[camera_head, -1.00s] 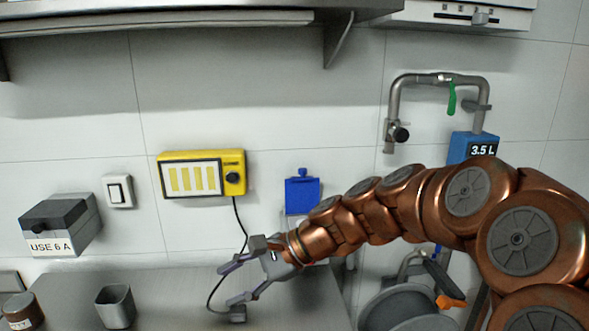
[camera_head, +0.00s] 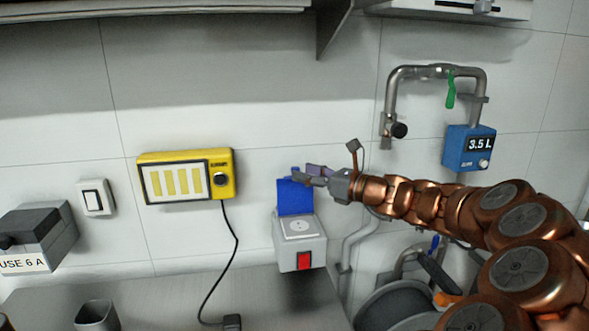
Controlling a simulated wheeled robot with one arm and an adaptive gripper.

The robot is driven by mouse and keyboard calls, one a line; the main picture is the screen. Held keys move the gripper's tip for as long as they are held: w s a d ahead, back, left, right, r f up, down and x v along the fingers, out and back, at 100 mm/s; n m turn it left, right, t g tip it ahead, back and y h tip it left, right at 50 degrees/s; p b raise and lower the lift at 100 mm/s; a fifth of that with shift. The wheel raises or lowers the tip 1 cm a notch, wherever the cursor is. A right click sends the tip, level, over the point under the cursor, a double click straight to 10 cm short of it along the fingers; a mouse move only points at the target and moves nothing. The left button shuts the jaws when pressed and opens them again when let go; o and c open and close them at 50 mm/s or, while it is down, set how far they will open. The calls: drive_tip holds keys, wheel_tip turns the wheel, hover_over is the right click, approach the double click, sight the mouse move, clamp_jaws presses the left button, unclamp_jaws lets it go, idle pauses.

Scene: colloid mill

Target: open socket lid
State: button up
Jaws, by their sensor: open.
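The socket (camera_head: 300,250) is a grey-white box on the wall with a red switch (camera_head: 304,261) on its front. Its blue lid (camera_head: 294,198) stands upright against the wall, and the round socket face (camera_head: 300,226) on top shows uncovered. My gripper (camera_head: 311,174) is open at the lid's upper right edge, its fingers in front of the top of the lid. Whether the fingers touch the lid I cannot tell.
A yellow device (camera_head: 188,176) hangs on the wall at left, its black cable running down to a plug (camera_head: 232,321) on the table. A grey box (camera_head: 38,237), a light switch (camera_head: 95,197) and a cup (camera_head: 97,315) are further left. Pipes (camera_head: 436,72) and a blue meter (camera_head: 469,148) are at right.

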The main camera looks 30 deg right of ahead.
sight(295, 168)
drive_tip(key=shift+x, duration=1.9)
drive_tip(key=shift+c, duration=0.3)
clamp_jaws()
drive_tip(key=shift+f, duration=0.1)
